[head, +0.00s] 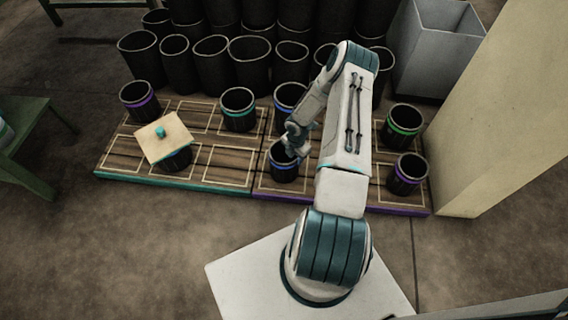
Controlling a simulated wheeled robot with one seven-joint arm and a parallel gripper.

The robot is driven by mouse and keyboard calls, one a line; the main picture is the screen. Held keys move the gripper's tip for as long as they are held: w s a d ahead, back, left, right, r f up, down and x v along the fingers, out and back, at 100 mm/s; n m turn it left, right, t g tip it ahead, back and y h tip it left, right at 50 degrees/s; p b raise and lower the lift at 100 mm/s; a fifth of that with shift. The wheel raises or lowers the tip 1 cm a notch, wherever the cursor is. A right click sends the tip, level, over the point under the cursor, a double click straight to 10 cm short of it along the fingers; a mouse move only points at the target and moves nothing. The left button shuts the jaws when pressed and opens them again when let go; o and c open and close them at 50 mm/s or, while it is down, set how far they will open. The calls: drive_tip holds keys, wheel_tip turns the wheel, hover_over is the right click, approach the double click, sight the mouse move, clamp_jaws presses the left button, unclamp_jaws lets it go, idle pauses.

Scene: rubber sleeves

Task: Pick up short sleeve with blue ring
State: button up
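Two black sleeves with blue rings stand on the wooden platform. The front blue-ringed sleeve (282,173) is upright in an outlined cell near the front edge. The rear blue-ringed sleeve (286,99) stands behind it, partly covered by my arm. I cannot tell for certain which of the two is shorter. My gripper (292,152) is low at the front sleeve's rim, over its right part. The fingers are too small and hidden to tell whether they are open or touching the sleeve.
Sleeves with purple (142,105), teal (238,118), green (402,128) and purple (406,178) rings stand nearby. A square board with a teal knob (161,132) tops another sleeve. Black sleeves (180,65) crowd behind. A pale wall (500,120) borders the right.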

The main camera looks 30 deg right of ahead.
sight(295, 166)
drive_tip(key=f, duration=0.1)
drive_tip(key=f+b, duration=0.1)
drive_tip(key=f, duration=0.1)
drive_tip(key=s+f+b, duration=0.1)
drive_tip(key=f, duration=0.1)
drive_tip(key=shift+a, duration=0.25)
drive_tip(key=shift+f, duration=0.3)
drive_tip(key=shift+w, duration=0.1)
clamp_jaws()
